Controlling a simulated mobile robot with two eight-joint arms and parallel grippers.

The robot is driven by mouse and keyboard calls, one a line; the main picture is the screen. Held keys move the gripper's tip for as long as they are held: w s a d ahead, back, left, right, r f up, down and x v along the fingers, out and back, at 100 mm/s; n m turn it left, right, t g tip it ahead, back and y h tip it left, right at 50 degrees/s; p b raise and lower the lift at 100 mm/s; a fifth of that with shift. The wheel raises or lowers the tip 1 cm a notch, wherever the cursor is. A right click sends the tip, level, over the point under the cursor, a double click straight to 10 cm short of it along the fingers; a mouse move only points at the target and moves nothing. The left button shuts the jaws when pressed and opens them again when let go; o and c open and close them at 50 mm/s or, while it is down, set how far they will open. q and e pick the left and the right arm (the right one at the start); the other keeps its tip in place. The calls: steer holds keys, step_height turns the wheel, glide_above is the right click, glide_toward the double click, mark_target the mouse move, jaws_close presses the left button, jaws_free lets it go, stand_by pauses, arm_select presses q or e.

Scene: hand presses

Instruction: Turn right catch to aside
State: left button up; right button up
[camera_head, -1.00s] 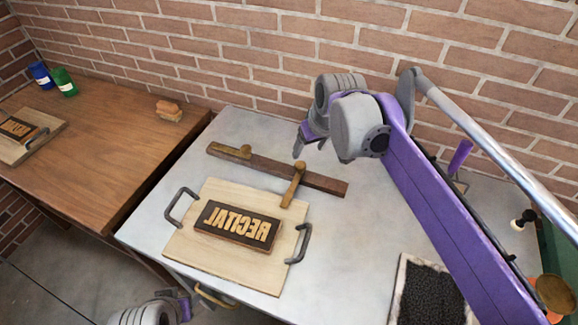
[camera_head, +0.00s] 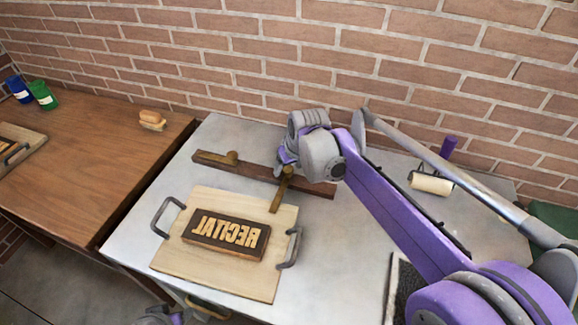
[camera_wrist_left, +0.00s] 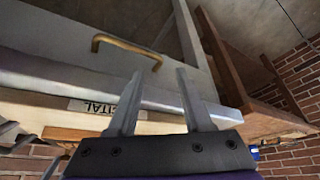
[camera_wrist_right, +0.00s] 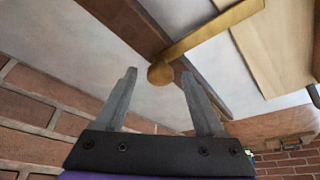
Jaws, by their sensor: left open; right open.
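The right catch (camera_head: 277,197) is a brass bar with a round knob, on a dark wooden rail (camera_head: 318,188). It points forward from the rail, its end reaching over the board's back edge. The left catch (camera_head: 214,159) lies along the rail. My right gripper (camera_head: 284,166) is at the right catch's knob end, partly hidden by its wrist. In the right wrist view, the open fingers (camera_wrist_right: 159,73) have the right catch's knob (camera_wrist_right: 160,75) between their tips; contact cannot be told. My left gripper (camera_wrist_left: 160,73) is open and empty below the table's front edge.
A brick wall (camera_head: 300,60) stands behind the table. A brown table (camera_head: 85,165) is at the left.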

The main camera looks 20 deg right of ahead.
jaws_close()
stand_by(1.3)
